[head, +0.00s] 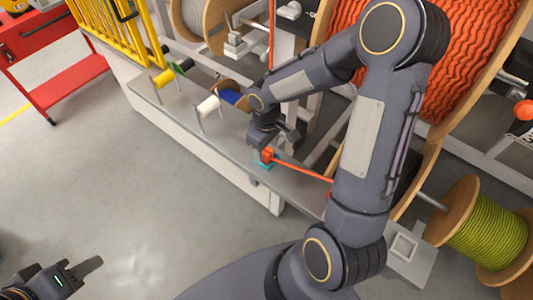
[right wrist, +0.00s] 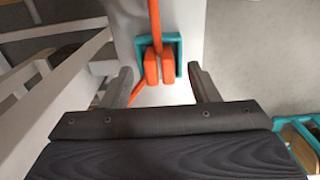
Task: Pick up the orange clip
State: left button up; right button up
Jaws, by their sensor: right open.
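The orange clip (head: 268,153) sits at a small teal holder (head: 264,166) on the grey ledge. In the right wrist view the clip (right wrist: 152,68) shows as two orange pieces side by side within the teal frame (right wrist: 170,72). My right gripper (head: 279,145) is just above the clip. In the right wrist view its fingers (right wrist: 160,80) are spread, one on each side of the clip, with gaps between and nothing held. My left gripper (head: 92,266) is low at the left, over the floor, far from the clip; its jaw opening is unclear.
An orange strand (head: 300,170) runs from the clip to the right, behind my right arm. Small white (head: 208,106), blue and yellow spools stand along the ledge (head: 180,125). Large orange (head: 470,60) and green (head: 490,232) reels stand at right.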

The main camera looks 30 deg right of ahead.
jog(key=shift+f, duration=0.2)
jog(key=c, duration=1.1)
jog(key=shift+r, duration=0.1)
jog(key=shift+r, duration=0.6)
jog(key=s+a+r, duration=0.1)
jog(key=a+r, duration=0.3)
jog(key=s+a+r+b, duration=0.1)
jog(key=a+r, duration=0.2)
jog(key=a, duration=0.2)
jog(key=s+a+r+b, duration=0.1)
jog(key=a+r, duration=0.3)
jog(key=shift+s+a+r, duration=0.2)
jog(key=shift+a+r, duration=0.1)
jog(key=shift+r, duration=0.05)
